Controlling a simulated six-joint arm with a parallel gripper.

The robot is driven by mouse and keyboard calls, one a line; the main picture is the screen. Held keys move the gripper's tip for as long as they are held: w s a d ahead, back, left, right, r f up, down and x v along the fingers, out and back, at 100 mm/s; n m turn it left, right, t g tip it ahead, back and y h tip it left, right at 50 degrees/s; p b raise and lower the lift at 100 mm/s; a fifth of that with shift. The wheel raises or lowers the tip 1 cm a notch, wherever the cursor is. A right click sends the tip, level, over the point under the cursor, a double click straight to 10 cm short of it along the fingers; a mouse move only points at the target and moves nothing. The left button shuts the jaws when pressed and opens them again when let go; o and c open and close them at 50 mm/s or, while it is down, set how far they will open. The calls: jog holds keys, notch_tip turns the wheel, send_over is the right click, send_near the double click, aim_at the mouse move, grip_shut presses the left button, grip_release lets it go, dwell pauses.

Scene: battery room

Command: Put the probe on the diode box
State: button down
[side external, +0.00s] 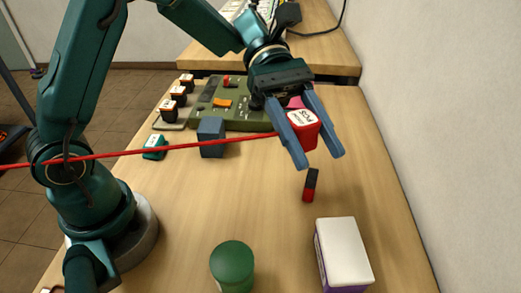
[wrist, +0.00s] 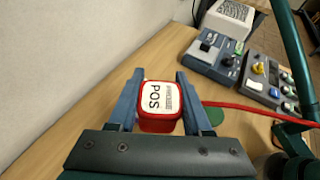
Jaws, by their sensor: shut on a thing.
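The probe (side external: 303,128) is a red block with a white top face lettered POS and a red cable running off to the left. It also shows in the wrist view (wrist: 159,101), between both fingers. My gripper (side external: 318,160) is shut on it and holds it above the table. No label shows which box is the diode box, so I cannot tell for certain. A plain dark blue-grey box (side external: 211,137) stands left of my gripper, in front of the green panel; the red cable passes across it.
A green panel with switches (side external: 240,112) is at the back. A black and red piece (side external: 310,185), a green jar (side external: 232,260) and a white and purple carton (side external: 343,252) stand nearer. The wrist view shows a blue switch box (wrist: 213,55) and a knob panel (wrist: 268,85). The wall is close.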

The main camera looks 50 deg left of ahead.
jog(key=w+r+n+t, duration=0.3)
jog(key=w+t, duration=0.1)
send_over(359, 260)
jog(key=shift+h, duration=0.3)
notch_tip(359, 260, down, 12)
jog(key=shift+r, duration=0.15)
jog(key=shift+f, duration=2)
jog(key=shift+f, duration=0.1)
jog(key=shift+c, duration=1.7)
grip_release()
